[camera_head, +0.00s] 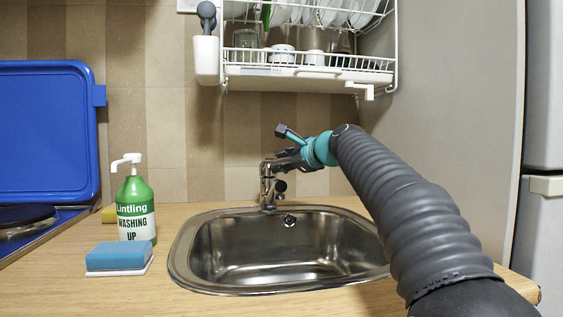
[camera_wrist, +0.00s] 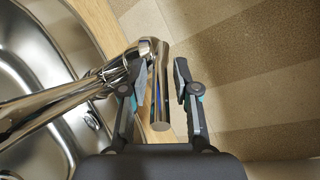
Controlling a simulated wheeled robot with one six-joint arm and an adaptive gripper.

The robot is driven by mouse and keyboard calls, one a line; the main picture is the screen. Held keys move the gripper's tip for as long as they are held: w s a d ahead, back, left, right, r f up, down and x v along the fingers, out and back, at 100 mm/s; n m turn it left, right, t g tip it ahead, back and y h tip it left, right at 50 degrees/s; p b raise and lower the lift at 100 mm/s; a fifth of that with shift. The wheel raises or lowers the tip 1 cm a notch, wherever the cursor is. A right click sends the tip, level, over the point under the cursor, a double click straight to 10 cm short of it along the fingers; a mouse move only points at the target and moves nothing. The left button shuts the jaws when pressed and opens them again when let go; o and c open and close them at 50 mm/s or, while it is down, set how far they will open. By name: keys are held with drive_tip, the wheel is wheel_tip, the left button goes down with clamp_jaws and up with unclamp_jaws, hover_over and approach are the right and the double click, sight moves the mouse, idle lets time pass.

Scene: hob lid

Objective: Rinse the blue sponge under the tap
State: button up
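The blue sponge (camera_head: 118,255) lies on a thin white base on the worktop, left of the sink. The chrome tap (camera_head: 267,185) stands at the back of the steel sink (camera_head: 205,221); no running water shows. My gripper (camera_head: 281,160) is at the top of the tap, far from the sponge. In the wrist view my gripper (camera_wrist: 158,82) is open, with its fingers on either side of a chrome cylindrical part of the tap (camera_wrist: 160,100). A gap shows on the right of this part; contact on the left is unclear. The gripper holds no sponge.
A green washing-up bottle (camera_head: 136,208) stands behind the sponge, with a yellowish item (camera_head: 109,213) partly hidden behind it. A blue hob lid (camera_head: 45,130) stands raised at left. A dish rack (camera_head: 307,70) hangs above the sink. A grey wall (camera_head: 450,90) is at right.

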clamp_jaws()
drive_tip(key=shift+r, duration=0.1)
drive_tip(key=shift+r+p, duration=0.3)
drive_tip(key=shift+p, duration=0.8)
drive_tip(key=shift+r+g+p, duration=0.1)
drive_tip(key=shift+g+p, duration=0.2)
drive_tip(key=shift+p, duration=0.65)
drive_tip(key=shift+f, duration=0.25)
drive_tip(key=shift+o, duration=2.1)
unclamp_jaws()
